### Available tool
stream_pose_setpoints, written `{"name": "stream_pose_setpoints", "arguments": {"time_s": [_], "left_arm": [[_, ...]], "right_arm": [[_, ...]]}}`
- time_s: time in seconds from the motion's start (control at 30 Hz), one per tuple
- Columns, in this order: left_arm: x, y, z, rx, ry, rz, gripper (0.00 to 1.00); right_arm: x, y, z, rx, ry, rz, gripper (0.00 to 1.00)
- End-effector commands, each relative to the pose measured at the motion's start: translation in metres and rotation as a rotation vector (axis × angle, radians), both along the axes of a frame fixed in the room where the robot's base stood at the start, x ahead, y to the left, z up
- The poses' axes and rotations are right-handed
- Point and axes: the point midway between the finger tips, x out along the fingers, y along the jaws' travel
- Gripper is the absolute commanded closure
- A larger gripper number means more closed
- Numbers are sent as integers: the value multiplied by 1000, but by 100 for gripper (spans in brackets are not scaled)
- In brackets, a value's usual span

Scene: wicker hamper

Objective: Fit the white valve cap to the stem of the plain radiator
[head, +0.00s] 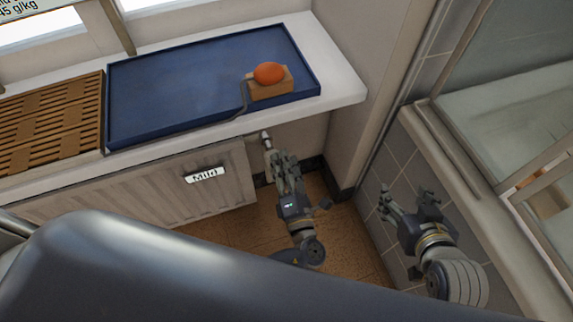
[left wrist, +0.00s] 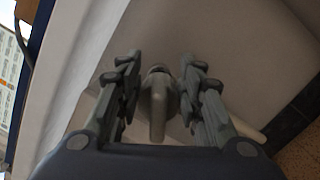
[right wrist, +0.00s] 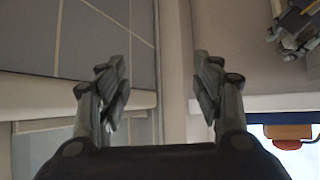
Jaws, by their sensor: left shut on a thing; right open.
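My left gripper (head: 275,158) is below the front edge of the shelf, by the right end of a grey wood-look panel. In the head view a small whitish end (head: 266,140) shows at the fingertips. I cannot make out a radiator or its stem clearly; the fingers hide part of what lies behind. My right gripper (head: 406,198) is open and empty, in front of the grey tiles. Its fingers (right wrist: 162,85) are apart in the right wrist view.
A blue tray (head: 170,85) on the pale shelf (head: 335,85) bears an orange rounded thing (head: 269,72) on a tan block (head: 270,88). A brown slatted panel (head: 50,125) is at left. The panel below (head: 150,195) has a "Mild" label (head: 204,175). Tiled wall (head: 395,150) stands at right.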

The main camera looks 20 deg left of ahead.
Motion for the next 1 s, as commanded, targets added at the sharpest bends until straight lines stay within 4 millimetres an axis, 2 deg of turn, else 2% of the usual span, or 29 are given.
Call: {"name": "stream_pose_setpoints", "arguments": {"time_s": [1.0], "left_arm": [[26, 17, 0, 1, -1, 0, 98]], "right_arm": [[-16, -6, -14, -21, 96, -7, 40]]}}
